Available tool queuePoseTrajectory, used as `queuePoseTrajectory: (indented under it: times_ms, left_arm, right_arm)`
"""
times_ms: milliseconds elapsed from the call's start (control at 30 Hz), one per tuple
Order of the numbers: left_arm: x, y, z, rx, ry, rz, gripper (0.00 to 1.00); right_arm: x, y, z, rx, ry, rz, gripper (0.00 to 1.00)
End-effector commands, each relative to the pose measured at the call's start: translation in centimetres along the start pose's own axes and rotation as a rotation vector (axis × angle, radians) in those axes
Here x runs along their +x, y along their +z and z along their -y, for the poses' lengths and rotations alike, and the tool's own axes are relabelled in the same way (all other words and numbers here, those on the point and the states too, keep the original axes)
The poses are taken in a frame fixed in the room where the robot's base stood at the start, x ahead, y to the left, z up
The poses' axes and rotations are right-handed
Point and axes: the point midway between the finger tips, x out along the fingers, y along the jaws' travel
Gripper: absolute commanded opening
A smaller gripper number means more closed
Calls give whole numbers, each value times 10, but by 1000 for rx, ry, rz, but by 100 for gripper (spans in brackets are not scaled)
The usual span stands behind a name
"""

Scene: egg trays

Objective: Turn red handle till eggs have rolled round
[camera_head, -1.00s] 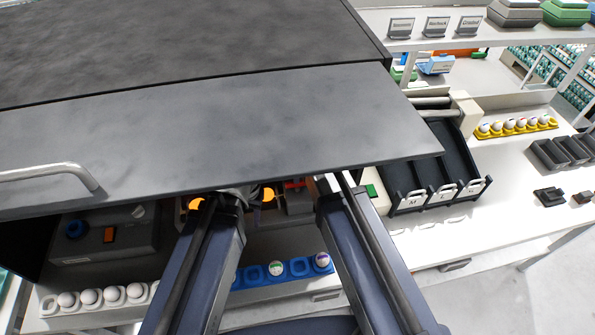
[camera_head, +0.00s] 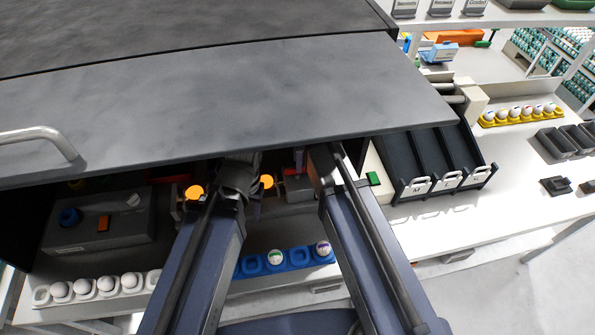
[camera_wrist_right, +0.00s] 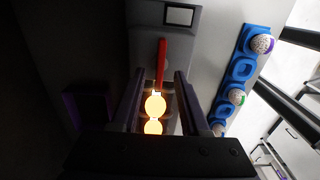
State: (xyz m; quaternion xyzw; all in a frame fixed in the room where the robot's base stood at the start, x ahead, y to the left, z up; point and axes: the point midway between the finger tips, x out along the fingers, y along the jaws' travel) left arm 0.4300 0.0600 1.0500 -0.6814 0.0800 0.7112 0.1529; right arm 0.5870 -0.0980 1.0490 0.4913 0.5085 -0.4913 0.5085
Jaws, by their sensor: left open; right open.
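The red handle (camera_wrist_right: 161,65) stands on a grey box with a small display in the right wrist view. In the head view only a small reddish part (camera_head: 299,160) of it shows under the dark hood. My right gripper (camera_wrist_right: 157,76) is open, its fingers on either side of the handle's lower end in the picture; I cannot tell whether they touch it. Glowing orange eggs (camera_wrist_right: 155,105) show between the fingers. In the head view my right gripper (camera_head: 322,155) is partly hidden by the hood. My left gripper (camera_head: 240,160) is beside glowing eggs (camera_head: 194,192), its tips hidden.
The dark hood panel (camera_head: 220,110) overhangs both grippers. A grey control box (camera_head: 98,226) stands at the left. A white egg tray (camera_head: 41,294) and a blue egg tray (camera_head: 300,256) lie in front. Black sorting lanes (camera_head: 405,160) are at the right.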

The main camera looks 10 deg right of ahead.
Motion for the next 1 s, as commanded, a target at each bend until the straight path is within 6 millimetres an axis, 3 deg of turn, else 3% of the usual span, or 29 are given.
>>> queuePoseTrajectory:
  times_ms: [33,200,567,900,1000]
  left_arm:
    - [14,-1,-1,1,0,0,50]
    - [27,-2,-3,2,-1,0,50]
    - [28,-2,-3,1,-1,0,50]
    - [28,-2,-3,1,0,0,50]
    - [28,-2,-3,1,-1,0,50]
  right_arm:
    - [14,0,0,0,0,0,45]
    - [27,0,0,0,0,0,45]
    - [28,0,0,0,0,0,44]
    - [28,0,0,0,0,0,6]
    - [28,0,0,0,0,0,0]
